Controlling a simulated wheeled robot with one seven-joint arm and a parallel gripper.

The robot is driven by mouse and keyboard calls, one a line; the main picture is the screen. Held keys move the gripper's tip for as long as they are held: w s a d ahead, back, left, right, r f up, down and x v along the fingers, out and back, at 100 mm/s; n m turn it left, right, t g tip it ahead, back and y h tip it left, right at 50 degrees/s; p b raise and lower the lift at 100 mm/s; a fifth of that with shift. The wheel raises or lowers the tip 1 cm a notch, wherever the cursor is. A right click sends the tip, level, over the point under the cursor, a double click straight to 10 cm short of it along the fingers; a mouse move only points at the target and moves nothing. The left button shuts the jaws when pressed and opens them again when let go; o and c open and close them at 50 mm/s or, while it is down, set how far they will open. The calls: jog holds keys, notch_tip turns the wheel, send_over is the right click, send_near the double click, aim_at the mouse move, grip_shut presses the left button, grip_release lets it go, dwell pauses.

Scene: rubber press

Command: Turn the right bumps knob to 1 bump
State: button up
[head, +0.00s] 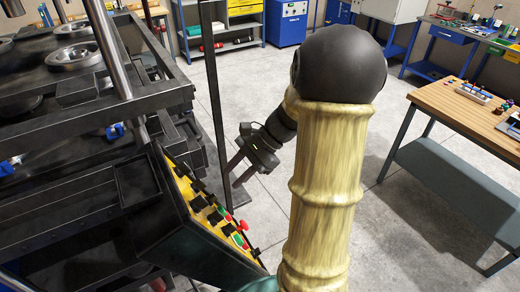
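The yellow control panel (187,190) is in the lower middle of the head view, tilted and seen at a steep angle. Several black knobs (215,217) stand out along it, with red and green buttons at its near end. The labels are too small to read, so I cannot tell which knob is the right bumps knob or where it points. My gripper (232,178) is just beyond the panel, to the upper right of the knobs. Its two dark fingers are spread apart with nothing visible between them. It appears clear of the knobs.
A thin dark upright post (213,90) stands close to my gripper. A wooden workbench (455,105) is at the right. Shelves and a blue cabinet (287,22) stand at the back. Open floor lies between.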

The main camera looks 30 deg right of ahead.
jog(key=b+v, duration=0.1)
jog(key=v, duration=0.8)
jog(key=shift+d+r, duration=0.15)
jog(key=shift+r, duration=0.1)
